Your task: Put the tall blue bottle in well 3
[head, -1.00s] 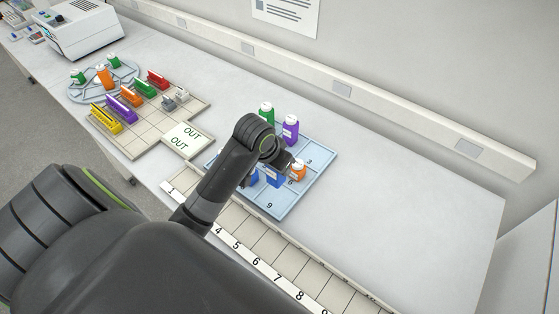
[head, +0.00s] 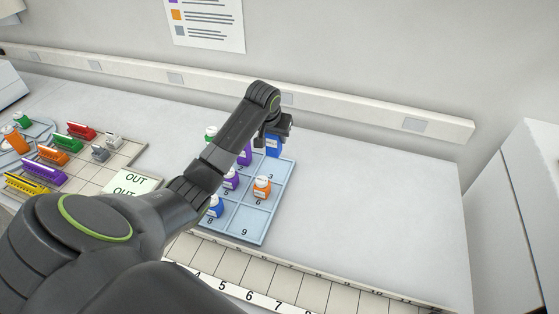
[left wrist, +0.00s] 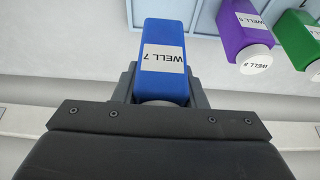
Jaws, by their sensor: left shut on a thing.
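My left gripper (head: 273,128) is shut on the tall blue bottle (head: 273,147) and holds it near the far right corner of the light blue tray (head: 246,222), by well 3 (head: 276,174). The height of the bottle's base over the tray is hard to tell. In the left wrist view the bottle (left wrist: 164,60) sits between the jaws (left wrist: 158,92), with a label reading WELL 7. The printed 3 shows in front of the bottle in the head view. My right gripper is not in view.
A purple bottle (head: 245,155) and a green bottle (head: 211,132) stand left of the held bottle. An orange bottle (head: 262,187) stands in well 6, a small purple one (head: 230,179) in well 5, a blue one (head: 215,207) near well 8. Well 9 is empty.

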